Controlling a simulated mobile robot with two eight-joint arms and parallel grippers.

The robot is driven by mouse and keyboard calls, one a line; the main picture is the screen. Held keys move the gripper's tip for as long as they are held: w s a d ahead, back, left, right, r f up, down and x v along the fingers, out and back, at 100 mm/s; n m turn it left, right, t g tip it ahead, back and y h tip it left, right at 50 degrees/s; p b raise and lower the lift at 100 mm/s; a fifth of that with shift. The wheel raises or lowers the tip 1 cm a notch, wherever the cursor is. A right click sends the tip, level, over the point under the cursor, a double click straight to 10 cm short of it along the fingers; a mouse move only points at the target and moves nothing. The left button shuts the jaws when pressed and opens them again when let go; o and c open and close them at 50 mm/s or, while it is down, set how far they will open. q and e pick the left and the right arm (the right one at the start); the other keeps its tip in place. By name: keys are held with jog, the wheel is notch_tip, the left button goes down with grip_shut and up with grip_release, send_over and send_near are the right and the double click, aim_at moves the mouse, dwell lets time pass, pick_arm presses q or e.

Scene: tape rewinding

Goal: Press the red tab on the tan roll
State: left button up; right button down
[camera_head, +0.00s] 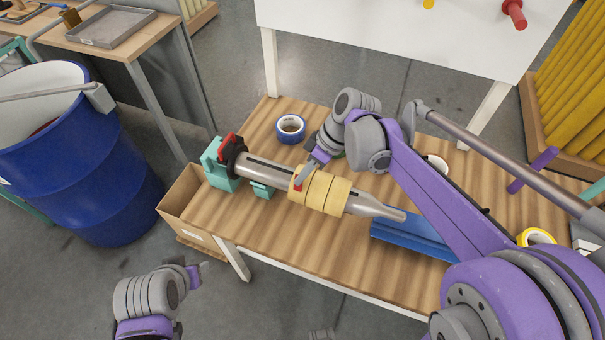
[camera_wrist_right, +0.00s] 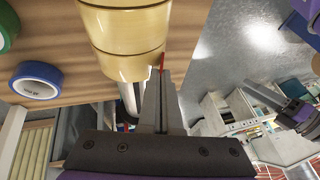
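The tan roll (camera_head: 321,190) sits around a grey, tapered mandrel (camera_head: 265,170) on the wooden table. It looks banded into sections side by side. It fills the top of the wrist view (camera_wrist_right: 125,35). The red tab (camera_head: 297,186) shows at the roll's left end. In the wrist view the red tab (camera_wrist_right: 162,62) is a thin sliver at the roll's edge. My right gripper (camera_head: 304,176) is at this end, its fingertips (camera_wrist_right: 163,75) together at the tab; contact is unclear. My left gripper (camera_head: 200,272) is low at left, away from the table; its fingers are too small to judge.
A teal stand with a red lever (camera_head: 228,142) holds the mandrel's left end. A blue tape roll (camera_head: 291,129) lies behind it, and a blue trough (camera_head: 410,238) lies at right. A blue drum (camera_head: 85,170) stands left of the table. The front table strip is clear.

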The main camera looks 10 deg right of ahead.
jog(key=c, duration=1)
grip_release()
jog(key=shift+c, duration=0.2)
jog(key=v, duration=1.1)
jog(key=shift+p, duration=0.3)
